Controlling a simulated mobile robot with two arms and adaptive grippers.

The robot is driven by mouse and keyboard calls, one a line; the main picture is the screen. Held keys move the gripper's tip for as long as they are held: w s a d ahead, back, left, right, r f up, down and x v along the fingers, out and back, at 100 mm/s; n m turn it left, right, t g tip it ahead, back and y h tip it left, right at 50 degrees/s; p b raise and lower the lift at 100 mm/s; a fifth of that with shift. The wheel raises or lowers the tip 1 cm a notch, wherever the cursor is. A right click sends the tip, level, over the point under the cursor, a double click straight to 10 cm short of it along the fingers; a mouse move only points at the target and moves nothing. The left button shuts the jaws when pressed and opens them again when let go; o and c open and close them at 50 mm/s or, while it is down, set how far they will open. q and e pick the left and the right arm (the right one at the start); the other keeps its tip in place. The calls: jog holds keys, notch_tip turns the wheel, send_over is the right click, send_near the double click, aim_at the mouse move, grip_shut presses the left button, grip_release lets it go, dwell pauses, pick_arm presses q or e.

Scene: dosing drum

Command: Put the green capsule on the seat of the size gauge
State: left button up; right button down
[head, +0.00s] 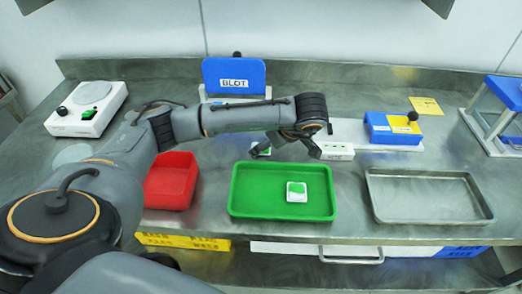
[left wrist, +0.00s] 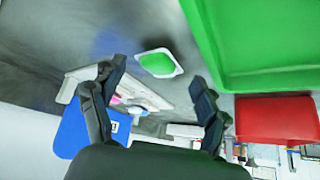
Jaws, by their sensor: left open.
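My left gripper (head: 287,149) reaches in from the left and hangs above the table behind the green tray. It is open and empty. A white square piece with a green top, which looks like the green capsule (head: 262,149), lies on the table there, partly hidden by a finger. In the left wrist view the capsule (left wrist: 157,63) shows just beyond and between the fingertips (left wrist: 158,78), apart from both. Another green-topped white piece (head: 297,191) lies in the green tray. I cannot tell for sure which fixture is the size gauge; a low white block with small marks (head: 335,152) stands right of the gripper.
The green tray (head: 240,207) is in front, a red bin (head: 170,183) left of it, an empty metal tray (head: 428,215) right. A blue BLDT board (head: 234,70), a white device (head: 86,126) and a blue box (head: 378,127) stand behind. A blue-white stand (head: 503,93) is far right.

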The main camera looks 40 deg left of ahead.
pick_arm(q)
jog(key=shift+x, duration=1.1)
jog(key=shift+r, duration=0.1)
jog(key=c, duration=1)
jog(key=shift+c, duration=0.2)
